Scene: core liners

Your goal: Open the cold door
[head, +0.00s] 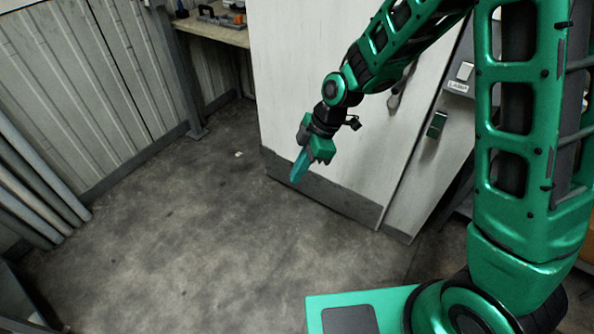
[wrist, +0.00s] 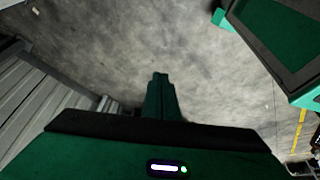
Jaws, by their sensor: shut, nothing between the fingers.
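The cold door (head: 310,75) is a tall white panel with a dark kick strip along its bottom, in the middle of the head view. A grey handle (head: 395,98) sits near its right edge, partly hidden behind my arm. The door looks flush or nearly flush with the frame beside it; I cannot tell whether it is slightly ajar. My gripper (head: 296,176) hangs in front of the lower left part of the door, pointing down, away from the handle. It is shut and empty. In the wrist view its closed fingers (wrist: 160,78) point over bare floor; the door is not clearly visible there.
Grey pipes (head: 35,185) lean at far left.

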